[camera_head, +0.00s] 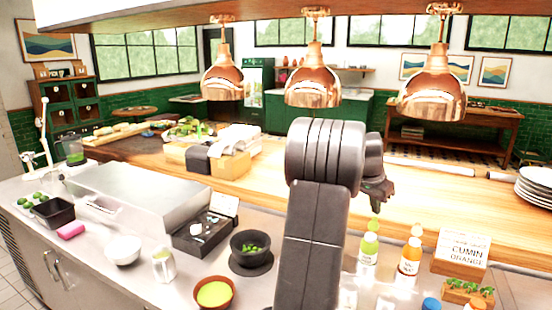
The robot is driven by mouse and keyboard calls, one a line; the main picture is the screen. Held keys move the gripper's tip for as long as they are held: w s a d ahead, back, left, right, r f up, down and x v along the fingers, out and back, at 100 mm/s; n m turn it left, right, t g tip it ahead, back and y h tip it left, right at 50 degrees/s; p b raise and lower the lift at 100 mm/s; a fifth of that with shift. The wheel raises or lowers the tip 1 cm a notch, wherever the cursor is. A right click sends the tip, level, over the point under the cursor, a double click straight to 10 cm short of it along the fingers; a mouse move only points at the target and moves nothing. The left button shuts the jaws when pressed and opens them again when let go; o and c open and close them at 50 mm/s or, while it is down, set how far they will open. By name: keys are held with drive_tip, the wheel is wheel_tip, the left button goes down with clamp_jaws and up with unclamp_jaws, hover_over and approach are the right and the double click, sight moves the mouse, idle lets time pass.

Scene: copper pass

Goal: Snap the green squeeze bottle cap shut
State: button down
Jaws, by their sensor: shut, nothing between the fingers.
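The green squeeze bottle (369,246) stands upright on the steel counter, right of my arm, with a pale green upper part. Whether its cap is open or shut is too small to tell. An orange squeeze bottle (410,254) stands upright just to its right. My gripper (378,208) is shut and empty. In the picture it shows just above the green bottle's top, apart from it; the depth between them is hard to judge. My arm covers the counter to the left of the bottle.
A sign reading "cumin orange" (462,250) and a small planter (468,292) stand right of the bottles. Copper lamps (313,85) hang above. Left of my arm are a dark bowl (250,244) and an orange bowl (214,293). Stacked plates (535,187) sit at far right.

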wheel_tip(320, 180, up, 5)
drive_tip(key=p, duration=0.3)
drive_tip(key=shift+r+p, duration=0.1)
drive_tip(key=shift+p, duration=0.3)
idle(0.3)
wheel_tip(320, 180, down, 8)
drive_tip(key=b, duration=0.6)
drive_tip(key=shift+r, duration=0.15)
drive_tip(key=shift+r, duration=0.1)
